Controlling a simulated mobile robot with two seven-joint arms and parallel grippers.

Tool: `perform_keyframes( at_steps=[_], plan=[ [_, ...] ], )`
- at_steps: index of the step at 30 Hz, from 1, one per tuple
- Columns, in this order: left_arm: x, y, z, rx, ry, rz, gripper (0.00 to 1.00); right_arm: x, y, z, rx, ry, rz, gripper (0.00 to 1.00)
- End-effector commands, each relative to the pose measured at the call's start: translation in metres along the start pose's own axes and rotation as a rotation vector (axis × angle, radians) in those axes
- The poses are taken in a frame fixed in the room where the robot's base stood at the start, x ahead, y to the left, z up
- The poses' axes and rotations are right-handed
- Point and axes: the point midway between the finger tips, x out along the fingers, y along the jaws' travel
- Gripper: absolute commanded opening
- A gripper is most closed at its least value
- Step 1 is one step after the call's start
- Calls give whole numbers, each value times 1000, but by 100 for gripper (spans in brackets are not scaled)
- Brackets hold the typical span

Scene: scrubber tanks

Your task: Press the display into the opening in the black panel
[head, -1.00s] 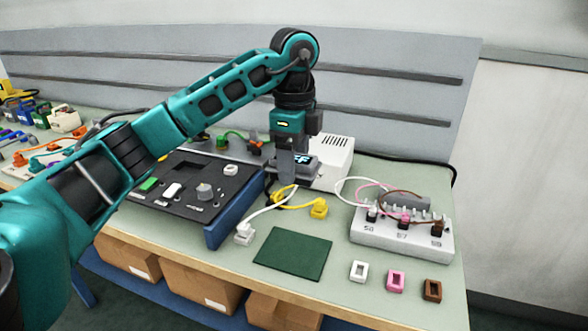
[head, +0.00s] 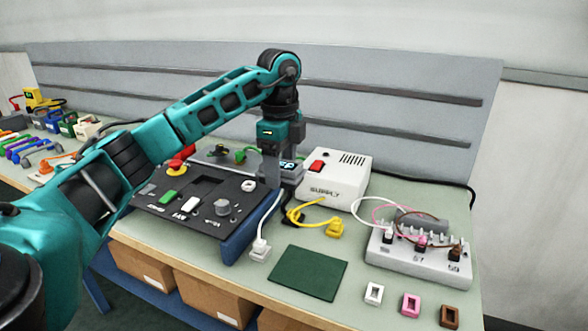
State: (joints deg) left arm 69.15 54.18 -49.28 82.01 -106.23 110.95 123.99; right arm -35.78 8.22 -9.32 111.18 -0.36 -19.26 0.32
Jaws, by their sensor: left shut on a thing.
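The display (head: 288,167) is a small dark block with a lit pale-blue face. The fingertips are partly hidden by the display. My right gripper is not in view.
The panel carries a red knob (head: 181,157), a green button (head: 169,197), a white switch (head: 190,204) and a grey knob (head: 222,206). The white supply box (head: 338,178) stands right of the display. White and yellow (head: 335,229) plugs lie in front, near a green mat (head: 308,273) and a terminal block (head: 420,247).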

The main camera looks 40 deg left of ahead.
Motion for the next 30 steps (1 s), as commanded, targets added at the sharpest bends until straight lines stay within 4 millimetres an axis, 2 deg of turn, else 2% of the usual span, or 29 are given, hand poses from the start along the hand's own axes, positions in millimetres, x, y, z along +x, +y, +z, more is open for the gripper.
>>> perform_keyframes(
  at_steps=[24,30],
  plan=[
    [0,-32,94,-3,1,-1,35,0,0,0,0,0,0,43],
    [0,-37,108,0,1,0,35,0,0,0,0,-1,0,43]
  ],
)
